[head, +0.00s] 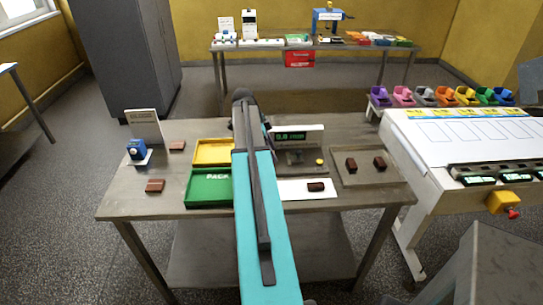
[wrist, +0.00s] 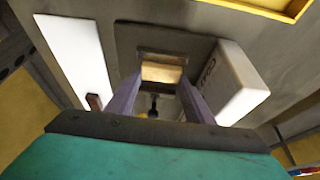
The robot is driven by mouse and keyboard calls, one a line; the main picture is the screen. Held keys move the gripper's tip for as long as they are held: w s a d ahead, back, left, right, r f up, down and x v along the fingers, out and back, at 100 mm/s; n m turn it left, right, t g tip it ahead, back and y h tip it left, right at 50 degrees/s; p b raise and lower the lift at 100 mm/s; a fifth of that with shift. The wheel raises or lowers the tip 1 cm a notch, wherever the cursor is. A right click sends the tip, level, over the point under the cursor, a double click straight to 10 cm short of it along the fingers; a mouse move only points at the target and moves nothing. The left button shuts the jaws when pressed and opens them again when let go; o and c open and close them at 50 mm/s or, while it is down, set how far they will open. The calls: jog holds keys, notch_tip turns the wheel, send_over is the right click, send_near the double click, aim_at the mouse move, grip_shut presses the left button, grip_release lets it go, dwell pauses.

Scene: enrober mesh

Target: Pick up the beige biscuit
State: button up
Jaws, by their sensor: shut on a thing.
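The beige biscuit (wrist: 162,73) shows in the wrist view between the two fingers of my gripper (wrist: 160,86). The fingers are shut on its sides. A darker brown band shows along its far edge. Behind it is a dark grey plate (wrist: 126,44); I cannot tell whether the biscuit touches it. In the head view my arm hides the fingertips and the biscuit.
A scale with a lit display (head: 290,135) stands beside my arm. A white mat (head: 290,190) with a brown piece (head: 316,186) lies in front. A tray (head: 366,181) holds two brown pieces at right. Green (head: 208,190) and yellow (head: 213,152) bins stand left.

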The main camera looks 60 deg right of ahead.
notch_tip(320, 180, up, 2)
jog(key=shift+b, duration=0.45)
jog(key=s+b, duration=0.1)
jog(key=s, duration=0.4)
jog(key=s+a+r+b, duration=0.1)
jog(key=s, duration=0.4)
jog(key=s+a+b, duration=0.1)
jog(key=s+b, duration=0.1)
jog(key=s, duration=0.4)
jog(key=shift+r, duration=0.25)
jog(key=shift+w+a, duration=0.1)
jog(key=shift+w, duration=0.05)
